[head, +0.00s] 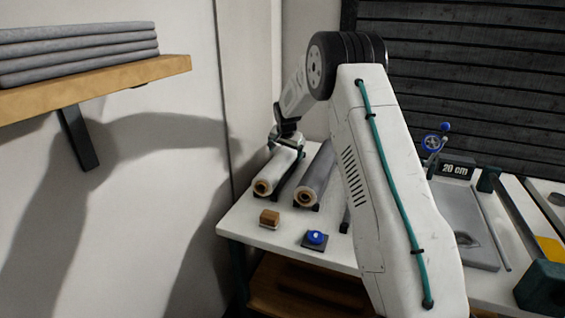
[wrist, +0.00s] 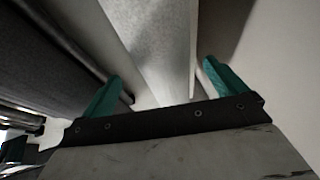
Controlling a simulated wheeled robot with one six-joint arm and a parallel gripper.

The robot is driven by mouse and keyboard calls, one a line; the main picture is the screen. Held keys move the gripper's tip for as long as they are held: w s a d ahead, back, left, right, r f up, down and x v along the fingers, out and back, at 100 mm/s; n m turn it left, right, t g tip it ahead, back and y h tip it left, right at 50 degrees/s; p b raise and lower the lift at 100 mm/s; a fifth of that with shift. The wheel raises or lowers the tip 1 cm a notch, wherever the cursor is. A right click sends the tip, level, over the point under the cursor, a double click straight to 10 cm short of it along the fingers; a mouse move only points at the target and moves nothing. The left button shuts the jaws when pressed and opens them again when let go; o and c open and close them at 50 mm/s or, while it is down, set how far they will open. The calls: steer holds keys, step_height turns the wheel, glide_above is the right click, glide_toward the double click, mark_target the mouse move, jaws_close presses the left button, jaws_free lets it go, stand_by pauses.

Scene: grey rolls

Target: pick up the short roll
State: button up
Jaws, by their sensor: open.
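Two rolls lie side by side on the white table in the head view. The left one is a pale roll (head: 274,172) with a brown core; the right one is a grey roll (head: 316,176). My arm hides their far parts, so I cannot tell which is shorter. My gripper (head: 286,147) is over the pale roll. In the wrist view my open gripper (wrist: 161,77) has teal fingers apart, with the pale roll (wrist: 158,45) between and beyond them. I cannot tell if they touch it. The grey roll (wrist: 45,60) is left of the fingers.
A brown block (head: 269,218) and a blue knob (head: 316,237) on a dark plate stand near the table's front edge. A shelf (head: 120,82) with stacked grey sheets (head: 75,50) is at upper left. A "20 cm" sign (head: 455,169) stands right of my arm.

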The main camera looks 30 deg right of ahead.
mark_target(284, 153)
steer(key=x, duration=0.4)
steer(key=shift+w+a+f, duration=0.1)
steer(key=shift+w+f, duration=0.05)
steer(key=shift+w, duration=0.15)
steer(key=c, duration=1.4)
